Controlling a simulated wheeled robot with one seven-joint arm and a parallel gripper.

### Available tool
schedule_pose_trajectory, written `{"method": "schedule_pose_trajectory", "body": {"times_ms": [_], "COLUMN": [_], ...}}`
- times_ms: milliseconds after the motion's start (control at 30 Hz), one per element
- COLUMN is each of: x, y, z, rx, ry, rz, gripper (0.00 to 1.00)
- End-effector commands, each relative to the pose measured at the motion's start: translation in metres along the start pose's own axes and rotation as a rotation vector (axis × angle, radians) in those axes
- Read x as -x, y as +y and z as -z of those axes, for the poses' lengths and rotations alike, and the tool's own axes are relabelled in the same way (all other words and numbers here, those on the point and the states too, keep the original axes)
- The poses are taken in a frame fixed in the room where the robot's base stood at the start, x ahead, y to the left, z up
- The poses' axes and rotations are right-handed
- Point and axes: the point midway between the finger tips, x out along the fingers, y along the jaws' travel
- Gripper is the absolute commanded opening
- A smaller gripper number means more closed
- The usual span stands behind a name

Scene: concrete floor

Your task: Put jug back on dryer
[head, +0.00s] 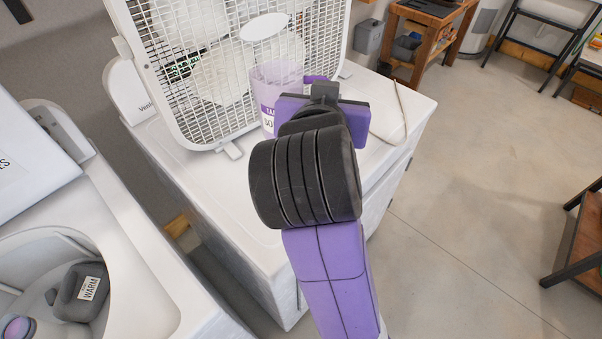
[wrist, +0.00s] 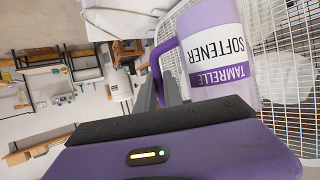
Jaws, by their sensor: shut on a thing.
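The jug (head: 268,88) is translucent purple with a white label; the label reads "TAMRELLE SOFTENER" in the wrist view (wrist: 217,50). My gripper (head: 322,88) is shut on the jug's purple handle (wrist: 156,62), and its dark fingers (wrist: 160,92) show at the handle. The jug looks upright, in front of the fan and over the top of the white dryer (head: 225,185). My gripper and arm hide the jug's lower part in the head view. I cannot tell whether its base touches the dryer.
A white box fan (head: 205,65) stands on the dryer close behind the jug. A thin, flat item (head: 398,118) lies at the dryer's right side. An open white washer (head: 120,270) at left holds a grey thing labelled "WARM" (head: 80,292).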

Motion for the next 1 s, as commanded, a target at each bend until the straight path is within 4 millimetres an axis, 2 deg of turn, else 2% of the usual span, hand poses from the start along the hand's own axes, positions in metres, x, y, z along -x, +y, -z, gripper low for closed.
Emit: {"method": "schedule_pose_trajectory", "body": {"times_ms": [533,700,867,1000], "x": [-0.046,-0.054,-0.058,-0.066], "y": [0.003,0.003,0.003,0.004], "z": [-0.113,-0.133,-0.142,-0.160], "rx": [0.004,0.002,0.001,0.003], "ry": [-0.004,-0.001,-0.001,-0.002], "rz": [-0.001,0.000,0.000,0.000], "gripper": [0.00,0.00,0.00,0.00]}}
